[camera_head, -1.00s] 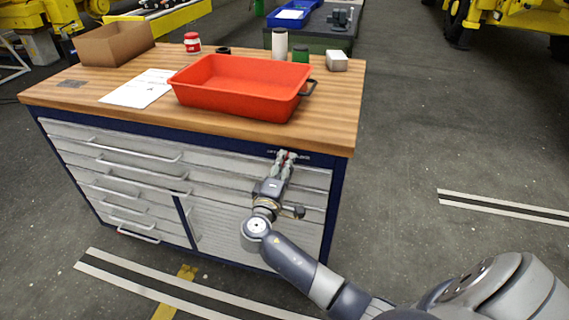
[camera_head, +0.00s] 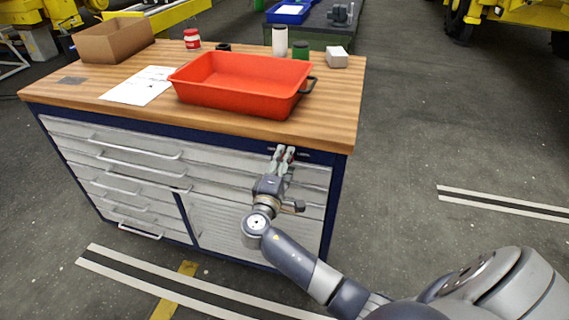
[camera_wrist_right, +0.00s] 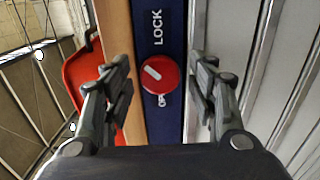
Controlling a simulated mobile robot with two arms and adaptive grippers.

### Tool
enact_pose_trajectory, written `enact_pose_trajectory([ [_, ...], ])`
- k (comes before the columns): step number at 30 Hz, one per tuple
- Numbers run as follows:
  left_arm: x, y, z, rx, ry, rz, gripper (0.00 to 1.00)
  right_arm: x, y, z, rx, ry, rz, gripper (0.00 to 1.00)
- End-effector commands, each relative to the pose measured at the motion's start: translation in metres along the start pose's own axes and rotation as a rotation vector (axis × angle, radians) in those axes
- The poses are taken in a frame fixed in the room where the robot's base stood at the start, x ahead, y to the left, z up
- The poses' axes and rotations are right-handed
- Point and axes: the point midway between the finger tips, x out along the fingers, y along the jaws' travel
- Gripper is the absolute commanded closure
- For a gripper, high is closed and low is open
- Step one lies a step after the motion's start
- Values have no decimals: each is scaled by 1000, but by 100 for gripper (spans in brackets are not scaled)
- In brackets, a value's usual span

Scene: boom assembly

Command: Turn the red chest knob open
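The red chest knob (camera_wrist_right: 161,74) shows in the right wrist view on the dark blue strip of the chest, with a white mark set at a slant. The word LOCK is beside it; another label is mostly hidden behind it. My right gripper (camera_wrist_right: 163,82) is open, with one finger on each side of the knob and visible gaps between. In the head view my right gripper (camera_head: 283,153) is at the chest's (camera_head: 230,222) upper front edge, below the worktop, and the knob is hidden there. My left gripper is not in view.
On the wooden worktop (camera_head: 330,110) are a red tray (camera_head: 235,95), a cardboard box (camera_head: 110,42), a paper sheet (camera_head: 140,87) and several small containers. Drawer handles (camera_head: 135,147) stick out from the chest front.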

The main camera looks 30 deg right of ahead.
Motion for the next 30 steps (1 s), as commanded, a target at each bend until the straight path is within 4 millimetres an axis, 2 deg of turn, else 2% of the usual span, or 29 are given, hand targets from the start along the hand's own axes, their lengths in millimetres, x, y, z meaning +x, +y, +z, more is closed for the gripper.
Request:
enact_pose_trajectory([
  [11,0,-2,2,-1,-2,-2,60,-6,-1,0,1,1,-1,44],
  [14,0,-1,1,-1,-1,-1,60,-18,-1,-1,1,3,-2,44],
  [24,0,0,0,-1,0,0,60,-89,-2,0,1,2,-4,44],
  [30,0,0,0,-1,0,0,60,-114,-1,0,0,1,-1,44],
])
